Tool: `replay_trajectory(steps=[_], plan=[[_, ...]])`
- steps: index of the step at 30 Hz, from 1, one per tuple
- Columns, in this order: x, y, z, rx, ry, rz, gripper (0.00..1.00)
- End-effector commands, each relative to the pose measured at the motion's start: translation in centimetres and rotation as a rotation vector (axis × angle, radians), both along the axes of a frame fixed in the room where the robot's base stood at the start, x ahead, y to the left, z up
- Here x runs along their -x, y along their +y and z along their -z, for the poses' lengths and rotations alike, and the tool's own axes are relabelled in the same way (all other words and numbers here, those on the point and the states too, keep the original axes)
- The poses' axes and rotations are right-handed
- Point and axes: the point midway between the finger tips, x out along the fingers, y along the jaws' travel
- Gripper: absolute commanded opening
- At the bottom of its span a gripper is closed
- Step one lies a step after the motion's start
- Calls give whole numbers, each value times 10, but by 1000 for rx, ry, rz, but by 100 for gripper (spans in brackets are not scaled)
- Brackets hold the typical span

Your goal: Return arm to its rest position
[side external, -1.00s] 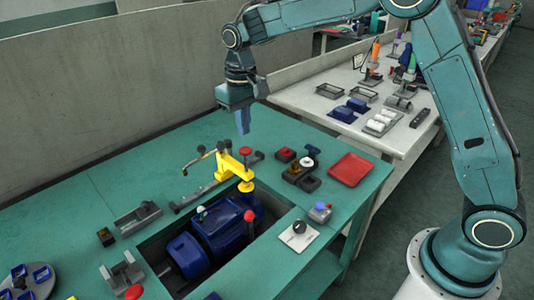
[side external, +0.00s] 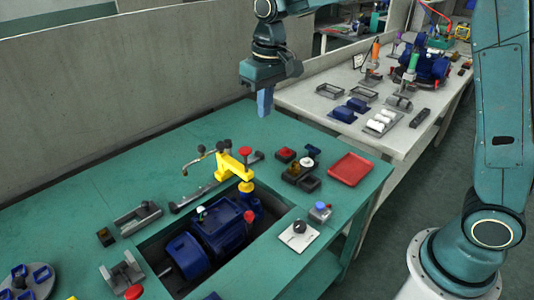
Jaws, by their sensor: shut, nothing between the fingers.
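My gripper (side external: 265,101) hangs pointing down above the back edge of the green workbench (side external: 90,195). Its blue fingers are shut with nothing between them, and it touches nothing. My arm reaches in from the upper right, and part of it is cut off by the top of the picture. Below and left of the gripper, a blue pump (side external: 220,230) sits in a recess in the bench. A yellow clamp arm (side external: 232,163) with a red knob (side external: 245,151) stands over the recess.
A red tray (side external: 350,169) and small dark blocks (side external: 292,173) lie on the bench's right part. A white table (side external: 330,98) with bins, white rolls and tools stands behind. A grey wall (side external: 120,95) runs along the back left. The air around the gripper is clear.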

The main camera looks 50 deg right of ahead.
Motion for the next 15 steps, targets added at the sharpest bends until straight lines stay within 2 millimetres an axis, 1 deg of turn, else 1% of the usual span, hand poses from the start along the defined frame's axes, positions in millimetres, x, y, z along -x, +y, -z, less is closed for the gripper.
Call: replay_trajectory(steps=[1, 6, 15], plan=[[10, -4, -9, -2, -17, 1, 0], [42, -14, -31, -5, -65, 0, 0], [102, -30, -56, -8, -148, 1, 0]])
